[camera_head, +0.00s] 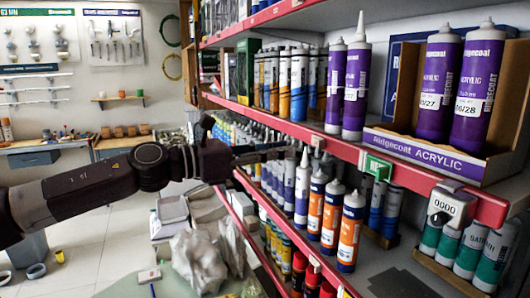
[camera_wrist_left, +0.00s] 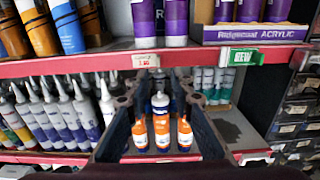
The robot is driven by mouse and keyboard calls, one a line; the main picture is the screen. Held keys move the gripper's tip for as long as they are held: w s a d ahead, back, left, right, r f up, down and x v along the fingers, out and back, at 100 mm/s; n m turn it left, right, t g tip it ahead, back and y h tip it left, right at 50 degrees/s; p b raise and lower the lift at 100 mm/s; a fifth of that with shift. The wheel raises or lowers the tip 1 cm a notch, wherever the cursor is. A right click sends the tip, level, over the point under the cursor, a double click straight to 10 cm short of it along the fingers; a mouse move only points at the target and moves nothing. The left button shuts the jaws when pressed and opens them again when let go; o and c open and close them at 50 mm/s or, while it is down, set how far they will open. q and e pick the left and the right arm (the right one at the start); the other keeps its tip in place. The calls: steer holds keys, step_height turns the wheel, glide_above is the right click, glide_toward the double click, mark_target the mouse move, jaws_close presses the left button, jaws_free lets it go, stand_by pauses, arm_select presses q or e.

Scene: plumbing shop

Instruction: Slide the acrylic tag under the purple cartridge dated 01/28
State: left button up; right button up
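Two purple cartridges stand in a cardboard tray; the left one (camera_head: 436,85) has a date ending in /27, the right one (camera_head: 478,90) seems to read 06/28. Two more purple cartridges, left (camera_head: 335,85) and right (camera_head: 356,85), stand on the bare shelf; I cannot read their dates. A small white-and-red tag (camera_head: 317,141) sits on the red shelf edge below them and shows in the left wrist view (camera_wrist_left: 145,60); its print is unreadable. My left gripper (camera_head: 283,150) is open and empty, its fingers (camera_wrist_left: 153,82) pointing at the shelf just below that tag. My right gripper is out of view.
A purple "Ridgecoat ACRYLIC" strip (camera_head: 425,152) fronts the tray. Orange-and-white cartridges (camera_head: 332,217) stand on the shelf below, near my gripper.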

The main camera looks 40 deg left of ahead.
arm_select(q)
steer(key=shift+v, duration=1.55)
